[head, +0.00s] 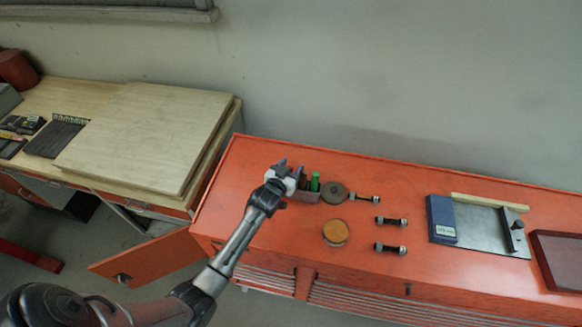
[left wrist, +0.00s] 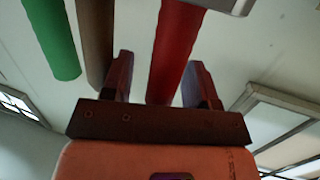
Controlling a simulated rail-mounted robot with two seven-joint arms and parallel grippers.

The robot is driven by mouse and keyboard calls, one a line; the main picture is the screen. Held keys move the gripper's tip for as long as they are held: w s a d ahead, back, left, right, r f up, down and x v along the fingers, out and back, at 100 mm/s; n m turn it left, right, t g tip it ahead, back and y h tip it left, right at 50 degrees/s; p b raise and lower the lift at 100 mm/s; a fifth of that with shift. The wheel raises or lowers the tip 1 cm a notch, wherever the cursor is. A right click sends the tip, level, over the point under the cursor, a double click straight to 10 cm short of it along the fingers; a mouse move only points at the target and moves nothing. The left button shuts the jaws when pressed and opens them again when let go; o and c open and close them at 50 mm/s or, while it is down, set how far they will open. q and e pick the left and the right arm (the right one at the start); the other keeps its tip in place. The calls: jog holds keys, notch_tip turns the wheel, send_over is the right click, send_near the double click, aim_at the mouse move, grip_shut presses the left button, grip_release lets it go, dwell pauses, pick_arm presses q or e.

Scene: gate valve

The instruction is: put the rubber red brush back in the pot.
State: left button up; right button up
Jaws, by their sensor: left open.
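The pot (head: 306,197) is a small brownish box on the orange cabinet top, with a green handle (head: 315,182) and darker handles standing in it. My left gripper (head: 290,168) is at the left side of the pot, with its fingers apart. In the left wrist view, the red handle (left wrist: 176,45) of the brush lies between or just beyond the two open fingers (left wrist: 160,82). I cannot tell whether they touch it. A brown and a green handle are to its left. The red brush is not clear in the head view, and its lower end is out of the wrist view.
A dark round disc (head: 334,192), a round tin with a tan top (head: 335,232) and several bolts lie right of the pot. A blue box (head: 441,219) and a metal plate are farther right. An open cabinet door (head: 135,262) juts out at front left.

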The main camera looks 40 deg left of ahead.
pick_arm(q)
jog(key=b+v, duration=0.1)
jog(key=v, duration=1.2)
jog(key=shift+s, duration=0.45)
